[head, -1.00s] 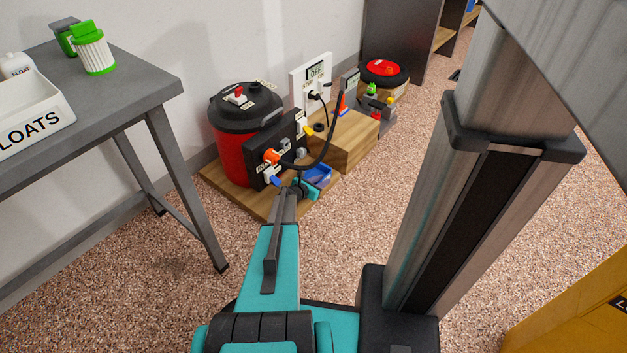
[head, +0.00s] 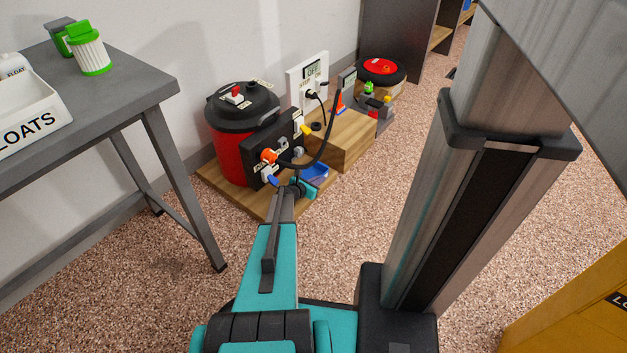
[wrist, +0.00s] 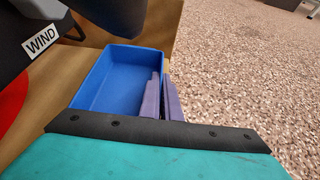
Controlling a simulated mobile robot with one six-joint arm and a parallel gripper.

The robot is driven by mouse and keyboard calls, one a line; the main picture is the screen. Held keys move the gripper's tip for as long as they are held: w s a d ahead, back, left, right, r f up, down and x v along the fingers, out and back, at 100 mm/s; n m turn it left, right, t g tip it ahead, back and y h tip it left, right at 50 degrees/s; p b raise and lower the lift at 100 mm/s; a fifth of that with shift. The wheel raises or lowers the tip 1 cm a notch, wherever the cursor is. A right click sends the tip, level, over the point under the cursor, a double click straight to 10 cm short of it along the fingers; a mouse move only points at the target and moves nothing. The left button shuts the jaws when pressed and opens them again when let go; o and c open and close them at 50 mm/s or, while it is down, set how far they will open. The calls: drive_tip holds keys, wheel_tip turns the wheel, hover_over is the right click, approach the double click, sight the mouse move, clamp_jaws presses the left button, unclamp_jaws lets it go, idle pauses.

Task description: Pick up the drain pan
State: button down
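The drain pan (wrist: 118,78) is a shallow blue rectangular tray. In the wrist view it lies just beyond my gripper (wrist: 161,88). One purple-grey finger is inside the pan and the other is outside its right wall. The fingers are close together with that wall between them, and they look shut on it. In the head view the pan (head: 316,171) shows beside my gripper (head: 303,188), partly hidden by it. It is at the front edge of the wooden base (head: 226,187). I cannot tell whether it is clear of the surface.
A red and black drum (head: 232,140) and a black panel (head: 266,155) with a hose stand left of the pan. A wooden block (head: 345,142) is behind it. A grey table (head: 120,80) stands at left. The speckled floor (head: 365,215) to the right is open.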

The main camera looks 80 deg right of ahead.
drive_tip(key=shift+r, duration=0.15)
drive_tip(key=shift+r+p, duration=0.4)
drive_tip(key=shift+r, duration=0.25)
wheel_tip(320, 180, up, 2)
drive_tip(key=shift+r+p, duration=0.15)
drive_tip(key=shift+p, duration=0.45)
drive_tip(key=s+a+r+p, duration=0.1)
drive_tip(key=s+a+p, duration=0.1)
drive_tip(key=s+a, duration=0.7)
drive_tip(key=shift+s+a, duration=0.35)
drive_tip(key=shift+a, duration=1.5)
drive_tip(key=shift+s, duration=0.1)
